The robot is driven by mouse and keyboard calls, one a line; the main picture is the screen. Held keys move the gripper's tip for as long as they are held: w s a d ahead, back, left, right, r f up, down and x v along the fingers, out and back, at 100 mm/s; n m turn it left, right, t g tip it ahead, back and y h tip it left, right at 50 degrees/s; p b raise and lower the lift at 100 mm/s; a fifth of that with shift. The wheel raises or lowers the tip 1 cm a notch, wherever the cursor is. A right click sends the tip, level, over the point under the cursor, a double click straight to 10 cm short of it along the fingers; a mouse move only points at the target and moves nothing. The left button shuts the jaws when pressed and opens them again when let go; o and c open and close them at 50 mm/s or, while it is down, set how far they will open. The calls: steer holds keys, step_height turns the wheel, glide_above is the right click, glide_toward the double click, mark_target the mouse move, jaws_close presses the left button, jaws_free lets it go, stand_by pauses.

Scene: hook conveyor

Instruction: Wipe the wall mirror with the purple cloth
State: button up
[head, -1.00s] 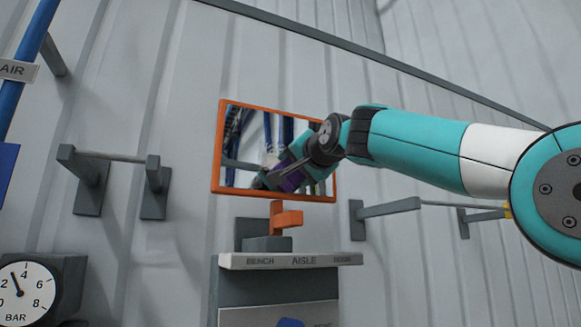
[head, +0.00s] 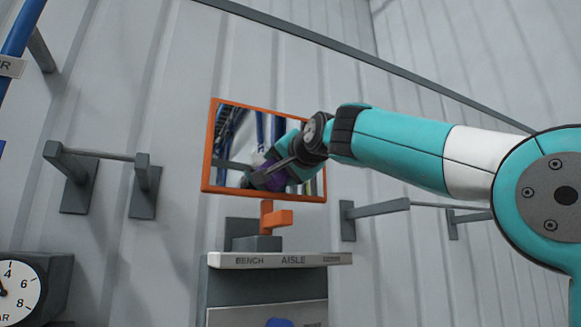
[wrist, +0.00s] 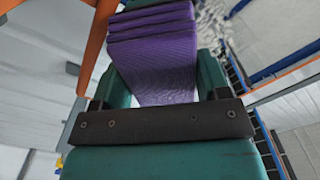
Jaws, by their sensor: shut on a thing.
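The wall mirror (head: 232,142) has an orange frame and hangs on the ribbed wall in the head view. My gripper (head: 262,180) is in front of its lower middle part, with my arm reaching in from the right. In the wrist view my gripper (wrist: 152,84) is shut on the folded purple cloth (wrist: 155,50), which lies between its two green fingers. Only a small purple patch of the cloth shows in the head view. The mirror's orange frame (wrist: 97,45) also shows at the left in the wrist view. I cannot tell whether the cloth touches the glass.
Below the mirror are an orange bracket (head: 277,218) and a labelled grey ledge (head: 280,260). Grey wall hooks with bars stand left (head: 100,154) and right (head: 375,209). A pressure gauge (head: 15,290) is at the lower left. The wall above the mirror is mostly clear.

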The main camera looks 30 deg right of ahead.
mark_target(250, 156)
steer(key=shift+a+p, duration=0.55)
steer(key=shift+a, duration=2.95)
steer(key=shift+r+p, duration=1.05)
steer(key=shift+r, duration=0.1)
steer(key=shift+d+f+b, duration=0.15)
steer(key=shift+d+b, duration=0.35)
steer(key=shift+d, duration=0.55)
steer(key=shift+d+b, duration=0.75)
steer(key=shift+d, duration=3.45)
steer(key=shift+a+p, duration=0.8)
steer(key=shift+a, duration=4.45)
steer(key=shift+s, duration=0.1)
steer(key=shift+s+b, duration=0.35)
steer(key=shift+s, duration=0.05)
steer(key=shift+s+b, duration=0.8)
steer(key=shift+s, duration=1.75)
